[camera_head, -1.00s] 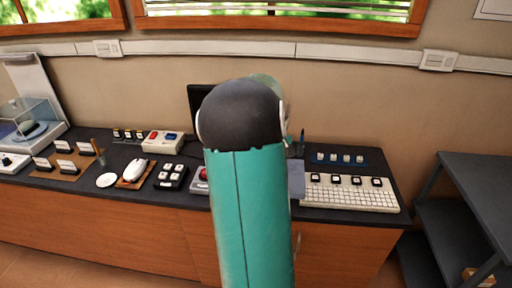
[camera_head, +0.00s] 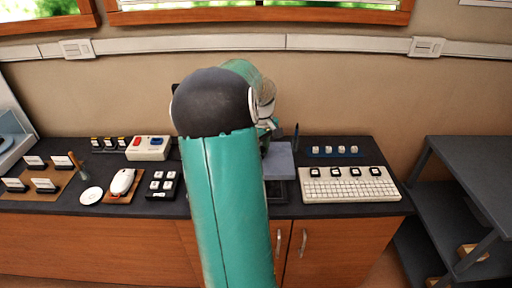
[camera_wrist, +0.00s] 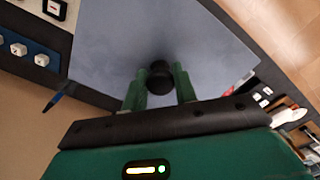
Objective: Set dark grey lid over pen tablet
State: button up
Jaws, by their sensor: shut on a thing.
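The dark grey lid (camera_head: 280,160) is a flat grey-blue plate with a black knob (camera_wrist: 160,72), filling much of the wrist view (camera_wrist: 110,45). My gripper (camera_wrist: 160,88) has its green fingers shut on this knob. In the head view, my arm hides the gripper and the lid's left part. The lid appears above the counter, left of the white keyboard. A dark flat item (camera_head: 277,190) shows just below the lid's front edge; it may be the pen tablet, but most of it is hidden. A dark upright pen (camera_head: 296,137) stands behind the lid.
The white keyboard (camera_head: 348,187) lies right of the lid, with a blue strip of keycaps (camera_head: 334,151) behind it. A dark shelf (camera_head: 470,180) stands at right.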

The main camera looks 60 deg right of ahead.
jog(key=shift+w+f, duration=0.2)
jog(key=shift+f, duration=0.05)
jog(key=shift+s+f, duration=0.25)
jog(key=shift+f, duration=0.4)
jog(key=shift+w+f, duration=0.1)
jog(key=shift+f, duration=4.45)
jog(key=shift+f, duration=0.9)
jog(key=o, duration=1.6)
jog(key=shift+r, duration=0.15)
jog(key=shift+r, duration=3.4)
